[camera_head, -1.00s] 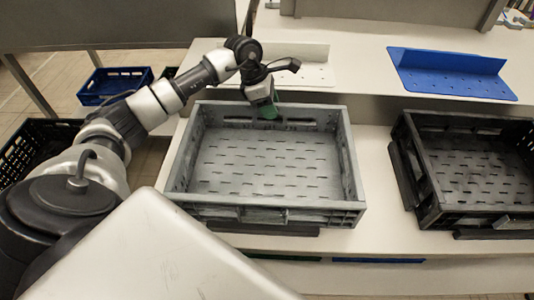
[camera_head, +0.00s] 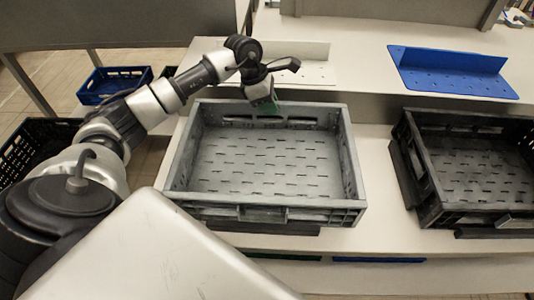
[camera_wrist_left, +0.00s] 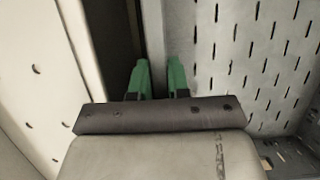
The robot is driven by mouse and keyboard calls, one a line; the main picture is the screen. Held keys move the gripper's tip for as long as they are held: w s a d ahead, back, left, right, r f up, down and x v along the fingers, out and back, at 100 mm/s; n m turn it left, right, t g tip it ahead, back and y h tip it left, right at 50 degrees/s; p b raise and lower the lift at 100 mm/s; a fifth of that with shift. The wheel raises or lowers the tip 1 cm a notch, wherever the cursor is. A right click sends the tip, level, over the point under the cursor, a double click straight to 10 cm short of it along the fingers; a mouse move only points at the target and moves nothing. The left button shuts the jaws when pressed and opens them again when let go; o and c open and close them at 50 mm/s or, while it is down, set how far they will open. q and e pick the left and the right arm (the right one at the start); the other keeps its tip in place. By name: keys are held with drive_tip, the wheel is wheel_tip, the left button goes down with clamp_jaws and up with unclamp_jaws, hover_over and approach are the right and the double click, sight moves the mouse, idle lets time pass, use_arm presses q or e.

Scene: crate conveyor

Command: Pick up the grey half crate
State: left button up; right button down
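The grey half crate (camera_head: 290,213) stands on the white conveyor table in the middle of the head view, with an empty slotted floor. My left gripper (camera_head: 266,106) is at its far wall, a little left of that wall's middle. In the left wrist view the two green fingers of the gripper (camera_wrist_left: 159,78) sit on either side of the crate's wall (camera_wrist_left: 153,35), shut on it. The part of the wall low between the fingers is hidden. My right gripper is in no view.
A black crate (camera_head: 440,213) stands to the right, with a gap between the two. Behind are a blue bracket plate (camera_head: 450,75) and a white one (camera_head: 310,55). A blue crate (camera_head: 113,83) and another black crate (camera_head: 30,140) sit low at the left.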

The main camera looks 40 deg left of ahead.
use_arm(q)
clamp_jaws()
idle(0.8)
drive_tip(key=shift+r, duration=0.15)
idle(0.3)
